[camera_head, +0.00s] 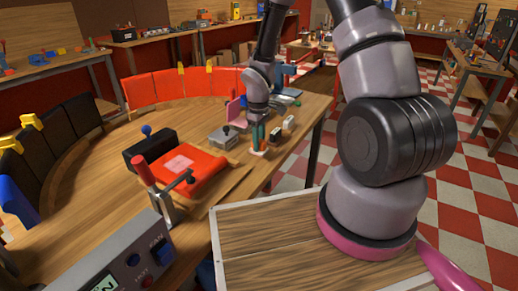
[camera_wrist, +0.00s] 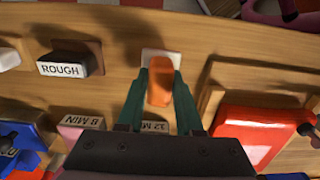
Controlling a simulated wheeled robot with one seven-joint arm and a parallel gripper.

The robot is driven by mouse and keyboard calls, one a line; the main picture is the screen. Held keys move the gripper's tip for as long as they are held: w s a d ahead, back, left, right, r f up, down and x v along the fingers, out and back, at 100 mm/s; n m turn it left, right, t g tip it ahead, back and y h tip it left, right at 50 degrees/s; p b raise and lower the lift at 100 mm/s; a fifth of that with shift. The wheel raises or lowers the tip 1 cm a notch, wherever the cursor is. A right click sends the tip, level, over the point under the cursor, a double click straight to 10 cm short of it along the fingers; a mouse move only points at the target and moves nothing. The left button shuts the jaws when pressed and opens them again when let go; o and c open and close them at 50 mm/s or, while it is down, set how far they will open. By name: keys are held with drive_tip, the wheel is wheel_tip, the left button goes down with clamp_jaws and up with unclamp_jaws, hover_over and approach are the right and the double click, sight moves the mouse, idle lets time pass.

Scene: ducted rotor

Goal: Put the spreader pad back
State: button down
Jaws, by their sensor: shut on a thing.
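My gripper (camera_head: 258,140) is low over the wooden bench, with its green fingers pointing down. In the wrist view, both fingers are shut on an orange piece (camera_wrist: 160,84), which I take to be the spreader pad. The orange piece is over a white square (camera_wrist: 160,56) on the bench, which also shows in the head view (camera_head: 259,153) below the fingertips. I cannot tell whether the piece touches the square. In the head view the piece is mostly hidden by the fingers.
A black block marked ROUGH (camera_wrist: 69,64) stands left of the gripper in the wrist view. A red plate (camera_wrist: 252,137) lies to the right, and labelled blocks are nearer. In the head view, the red press (camera_head: 180,165) and a grey metal box (camera_head: 224,138) stand left of the gripper.

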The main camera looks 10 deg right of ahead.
drive_tip(key=shift+f, duration=1.25)
drive_tip(key=shift+f, duration=0.15)
drive_tip(key=c, duration=0.6)
unclamp_jaws()
drive_tip(key=shift+o, duration=0.2)
